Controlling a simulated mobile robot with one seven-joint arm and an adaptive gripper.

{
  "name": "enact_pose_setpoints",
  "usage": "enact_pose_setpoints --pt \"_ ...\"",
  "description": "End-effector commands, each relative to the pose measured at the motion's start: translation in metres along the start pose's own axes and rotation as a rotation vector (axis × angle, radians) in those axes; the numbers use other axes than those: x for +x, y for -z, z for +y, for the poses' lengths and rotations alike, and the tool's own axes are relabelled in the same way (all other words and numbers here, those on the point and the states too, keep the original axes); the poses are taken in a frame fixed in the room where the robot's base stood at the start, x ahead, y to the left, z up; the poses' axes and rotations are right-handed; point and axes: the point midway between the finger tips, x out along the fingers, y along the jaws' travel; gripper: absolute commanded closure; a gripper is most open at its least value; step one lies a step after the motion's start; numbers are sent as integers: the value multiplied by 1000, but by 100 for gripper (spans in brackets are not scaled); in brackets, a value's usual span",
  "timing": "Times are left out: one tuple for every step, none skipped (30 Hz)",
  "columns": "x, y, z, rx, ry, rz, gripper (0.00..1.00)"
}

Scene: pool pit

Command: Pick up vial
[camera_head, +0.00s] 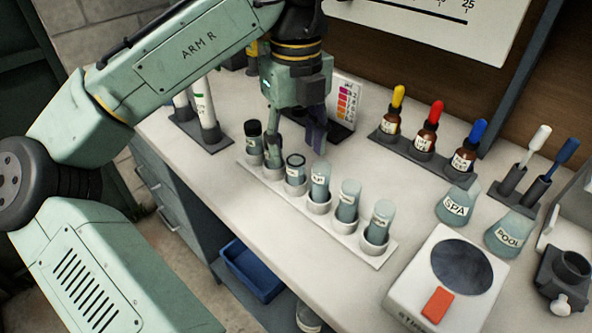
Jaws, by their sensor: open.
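Several labelled vials stand upright in a white rack along the front of the counter (250,212). The leftmost vial (253,130) has a black cap. To its right, my gripper partly hides a rack position. A vial with a dark rim (295,170) comes after it, then pale blue-green vials (320,182), (348,200) and (381,220). The white rack (378,258) holds them in cups. My gripper (295,143) is open and points down over the left part of the rack, close to the dark-rimmed vial. I cannot tell whether it touches any vial.
Dropper bottles with yellow (392,118), red (429,128) and blue (467,150) tops stand behind. SPA (456,208) and POOL (508,236) flasks and a stirrer (447,285) are on the right. A colour chart (344,100) stands behind my gripper. White tubes (205,108) stand left.

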Motion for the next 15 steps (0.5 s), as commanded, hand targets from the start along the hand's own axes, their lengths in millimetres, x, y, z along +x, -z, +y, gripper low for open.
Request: enact_pose_setpoints --pt "7 2 0 2 0 3 51" --pt "12 3 1 3 1 4 51" --pt "16 4 2 0 -1 2 51" --pt "21 5 2 -1 -2 1 51" --pt "25 6 3 0 -1 1 51" --pt "31 5 2 -3 -1 0 51" --pt "35 5 2 -3 -1 0 51" --pt "38 5 2 -4 -1 0 51" --pt "41 5 2 -3 0 0 51" --pt "43 5 2 -3 1 1 51" --pt "44 5 1 -3 2 1 51" --pt "46 5 1 -3 2 1 51" --pt "46 5 1 -3 2 1 51" --pt "46 5 1 -3 2 1 51" --pt "46 5 1 -3 2 1 51"
